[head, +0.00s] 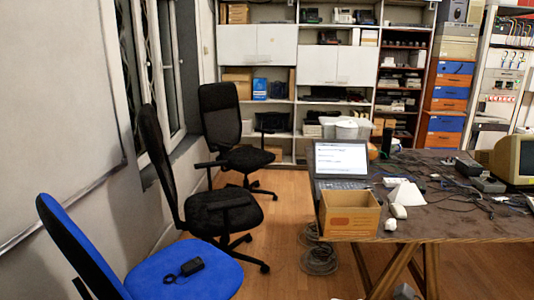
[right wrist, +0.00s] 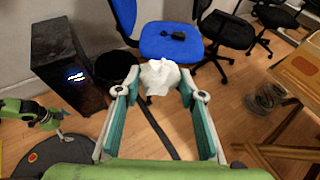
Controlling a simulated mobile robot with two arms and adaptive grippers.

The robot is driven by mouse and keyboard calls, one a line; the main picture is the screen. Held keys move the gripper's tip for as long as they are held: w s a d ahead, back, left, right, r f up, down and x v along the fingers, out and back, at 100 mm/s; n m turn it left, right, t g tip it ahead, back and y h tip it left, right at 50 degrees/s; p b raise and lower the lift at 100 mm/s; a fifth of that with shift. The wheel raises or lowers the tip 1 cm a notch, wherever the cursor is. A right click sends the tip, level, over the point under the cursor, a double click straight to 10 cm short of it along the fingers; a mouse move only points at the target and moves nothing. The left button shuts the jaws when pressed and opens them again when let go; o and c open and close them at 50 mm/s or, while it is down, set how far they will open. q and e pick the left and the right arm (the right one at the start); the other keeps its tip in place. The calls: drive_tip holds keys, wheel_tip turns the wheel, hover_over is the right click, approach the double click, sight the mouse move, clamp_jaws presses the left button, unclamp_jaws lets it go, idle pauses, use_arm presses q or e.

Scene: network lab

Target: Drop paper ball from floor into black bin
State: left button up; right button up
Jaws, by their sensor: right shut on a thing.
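A crumpled white paper ball (right wrist: 160,77) is held between the fingertips of my right gripper (right wrist: 158,90) in the right wrist view. The gripper is shut on it. The black bin (right wrist: 116,67) is a round dark bin on the floor, beyond and to the left of the ball. The ball appears apart from the bin's opening. The bin does not show in the head view. A green jointed part (right wrist: 28,112) at the left of the right wrist view looks like my left arm's end; its fingers are not clear.
A black computer tower (right wrist: 68,65) stands left of the bin. A blue chair (right wrist: 170,38) is behind it, with a small black device on its seat. Black office chairs (head: 222,205) stand along the wall. A table (head: 450,205) with a cardboard box (head: 350,222) is at the right.

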use_arm(q)
drive_tip(key=s+a+f+p, duration=0.1)
drive_tip(key=s+f, duration=0.1)
drive_tip(key=s, duration=0.6)
drive_tip(key=shift+s+a+f+g+p, duration=0.25)
drive_tip(key=shift+s+a+g+p, duration=0.05)
drive_tip(key=shift+s+a+p, duration=0.05)
use_arm(e)
drive_tip(key=s+d+r, duration=0.4)
drive_tip(key=s, duration=0.3)
drive_tip(key=shift+s+d+g, duration=0.3)
drive_tip(key=shift+s, duration=0.05)
